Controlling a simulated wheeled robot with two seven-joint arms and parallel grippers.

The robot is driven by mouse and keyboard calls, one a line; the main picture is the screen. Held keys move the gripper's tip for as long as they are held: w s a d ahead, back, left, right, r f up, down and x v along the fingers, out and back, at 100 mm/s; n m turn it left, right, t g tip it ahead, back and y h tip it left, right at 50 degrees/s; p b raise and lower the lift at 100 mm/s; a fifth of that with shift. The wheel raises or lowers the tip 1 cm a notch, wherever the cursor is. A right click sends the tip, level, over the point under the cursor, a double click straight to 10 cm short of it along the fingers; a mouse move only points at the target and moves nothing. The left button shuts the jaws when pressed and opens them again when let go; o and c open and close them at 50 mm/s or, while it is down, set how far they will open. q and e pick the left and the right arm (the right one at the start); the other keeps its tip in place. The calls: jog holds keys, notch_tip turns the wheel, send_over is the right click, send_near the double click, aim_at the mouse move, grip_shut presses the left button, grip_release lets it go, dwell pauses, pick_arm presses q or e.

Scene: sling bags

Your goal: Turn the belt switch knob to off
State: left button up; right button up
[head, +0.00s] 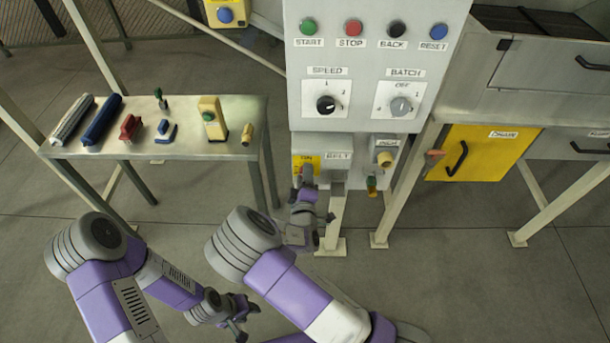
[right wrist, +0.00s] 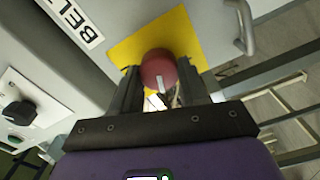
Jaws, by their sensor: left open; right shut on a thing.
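The belt switch knob (right wrist: 158,66) is round and red with a pale mark, on a yellow plate (right wrist: 190,30) beside a BELT label (right wrist: 75,20). In the right wrist view my right gripper (right wrist: 159,74) has one finger on each side of the knob and is shut on it. In the head view my right gripper (head: 306,172) is at the yellow plate (head: 298,160) below the control panel and mostly hides the knob. My left gripper (head: 240,320) is open and empty, low in the view, away from the panel.
The panel (head: 365,60) above has coloured buttons and SPEED and BATCH dials. A metal table (head: 190,110) with brushes and small tools stands at the left. A yellow drawer (head: 480,150) is at the right. A metal handle (right wrist: 245,25) is near the right gripper.

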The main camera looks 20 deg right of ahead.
jog(key=shift+n, duration=1.9)
jog(key=o, duration=1.1)
jog(key=shift+c, duration=0.2)
jog(key=p+v, duration=0.1)
jog(key=v, duration=0.6)
jog(key=shift+s, duration=0.3)
